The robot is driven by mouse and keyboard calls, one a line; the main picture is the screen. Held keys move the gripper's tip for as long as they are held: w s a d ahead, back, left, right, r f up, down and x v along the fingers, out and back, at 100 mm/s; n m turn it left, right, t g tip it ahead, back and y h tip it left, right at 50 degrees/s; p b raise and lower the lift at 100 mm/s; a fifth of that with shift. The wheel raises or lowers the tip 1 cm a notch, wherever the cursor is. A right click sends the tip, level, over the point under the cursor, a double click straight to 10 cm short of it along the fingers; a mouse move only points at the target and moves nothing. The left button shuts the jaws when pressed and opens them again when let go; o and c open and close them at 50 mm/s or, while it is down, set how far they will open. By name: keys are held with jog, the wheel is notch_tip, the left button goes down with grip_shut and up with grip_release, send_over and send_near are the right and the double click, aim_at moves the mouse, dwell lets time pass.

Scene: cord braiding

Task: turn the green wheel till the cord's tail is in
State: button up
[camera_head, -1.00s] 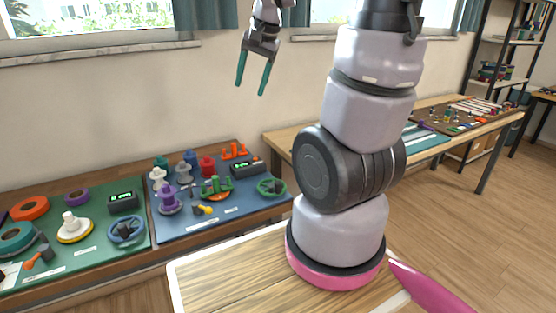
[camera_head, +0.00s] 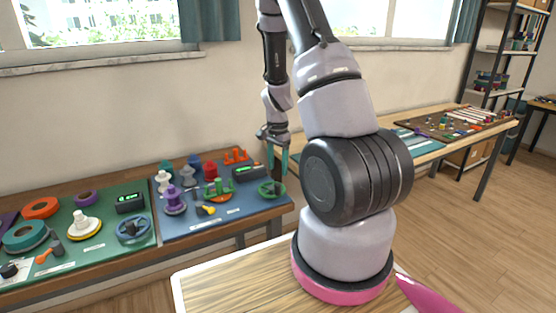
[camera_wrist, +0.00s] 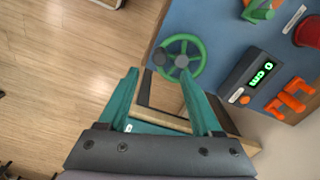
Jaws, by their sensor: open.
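The green wheel (camera_head: 270,189) lies at the right end of the blue board (camera_head: 222,220). It also shows in the wrist view (camera_wrist: 196,62), with spokes and a dark knob on it. My gripper (camera_head: 278,170) is open and empty, its teal fingers pointing down just above the wheel. In the wrist view its fingertips (camera_wrist: 162,78) stand short of the wheel's near edge, apart from it. A dark counter box (camera_wrist: 246,78) with a lit green display sits beside the wheel. I cannot make out the cord or its tail.
Orange pegs (camera_wrist: 290,98) stand beyond the counter box. Spools, including a purple one (camera_head: 174,201), and a yellow-handled piece (camera_head: 206,210) crowd the board's left part. A green board (camera_head: 90,250) lies further left. The wooden floor is clear below.

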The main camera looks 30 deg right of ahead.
aim_at(278, 184)
notch_tip(278, 184, down, 8)
jog(key=shift+f, duration=0.15)
dwell(0.3)
grip_shut()
